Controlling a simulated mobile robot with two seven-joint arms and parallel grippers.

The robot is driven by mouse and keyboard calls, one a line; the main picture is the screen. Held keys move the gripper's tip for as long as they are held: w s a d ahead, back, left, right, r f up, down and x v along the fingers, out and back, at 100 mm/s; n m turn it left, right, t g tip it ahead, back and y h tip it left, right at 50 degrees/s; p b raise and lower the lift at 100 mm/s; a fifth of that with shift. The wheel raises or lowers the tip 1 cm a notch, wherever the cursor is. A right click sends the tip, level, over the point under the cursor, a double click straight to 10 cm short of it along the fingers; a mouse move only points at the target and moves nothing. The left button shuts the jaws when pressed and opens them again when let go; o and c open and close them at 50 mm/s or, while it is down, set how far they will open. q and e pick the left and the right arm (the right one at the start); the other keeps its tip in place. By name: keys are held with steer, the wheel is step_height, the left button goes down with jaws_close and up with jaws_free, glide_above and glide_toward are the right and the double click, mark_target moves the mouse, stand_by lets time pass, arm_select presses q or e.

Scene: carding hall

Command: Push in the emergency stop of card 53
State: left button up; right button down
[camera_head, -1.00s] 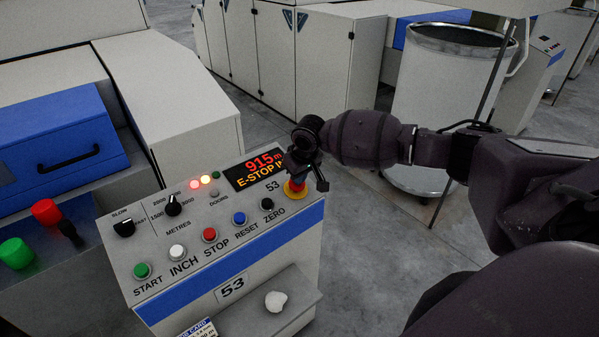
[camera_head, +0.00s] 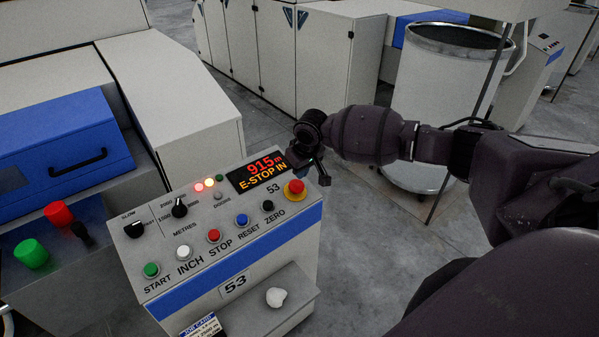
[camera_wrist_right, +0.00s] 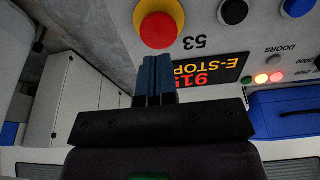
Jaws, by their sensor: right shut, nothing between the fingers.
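The emergency stop of card 53 is a red mushroom button on a yellow ring (camera_head: 295,188), at the right end of the sloped control panel (camera_head: 190,275). It also shows at the top of the right wrist view (camera_wrist_right: 159,28). The display (camera_head: 259,174) reads "915 m" and "E-STOP IN". My right gripper (camera_head: 318,172) is shut and empty, above and just right of the button in the head view. In the right wrist view its fingers (camera_wrist_right: 153,62) point toward the button, which is in full view. Contact cannot be told there. My left gripper is not in view.
Start, inch, stop, reset and zero buttons (camera_head: 242,220) line the panel's lower edge. A white fluff lump (camera_head: 276,297) lies on the shelf below. A large can (camera_head: 440,110) stands behind my right arm. Blue-lidded machine housing (camera_head: 60,150) is at left.

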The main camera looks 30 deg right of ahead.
steer(key=v, duration=0.9)
steer(key=shift+r, duration=0.15)
steer(key=shift+w+d, duration=0.1)
